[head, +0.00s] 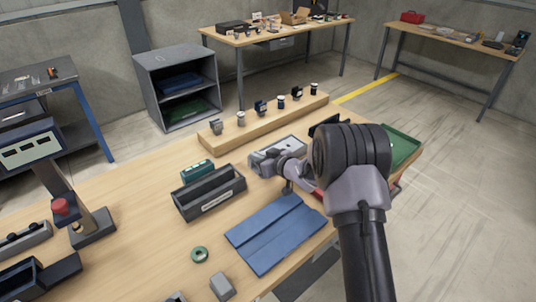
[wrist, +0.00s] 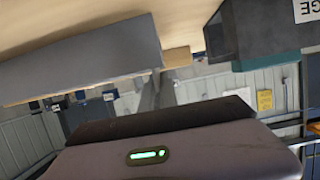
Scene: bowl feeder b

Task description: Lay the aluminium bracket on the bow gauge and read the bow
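The dark open trough (head: 208,194) on the bench has a white label on its front. In the wrist view, which is upside down, this trough (wrist: 262,28) shows a label ending in "GE", so I take it for the bow gauge. A light grey plate (head: 291,143) with dark spots lies behind my gripper (head: 272,161); I cannot tell if it is the aluminium bracket. A long grey bar (wrist: 80,62) crosses the left of the wrist view; whether I hold it is unclear. My gripper is right of the trough, its fingertips not clearly visible.
A teal box (head: 197,169) stands behind the trough. A wooden rail (head: 262,122) with several small items runs along the back. A blue mat (head: 275,232) lies in front, a green ring (head: 200,254) left of it. A green tray (head: 404,146) is at right.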

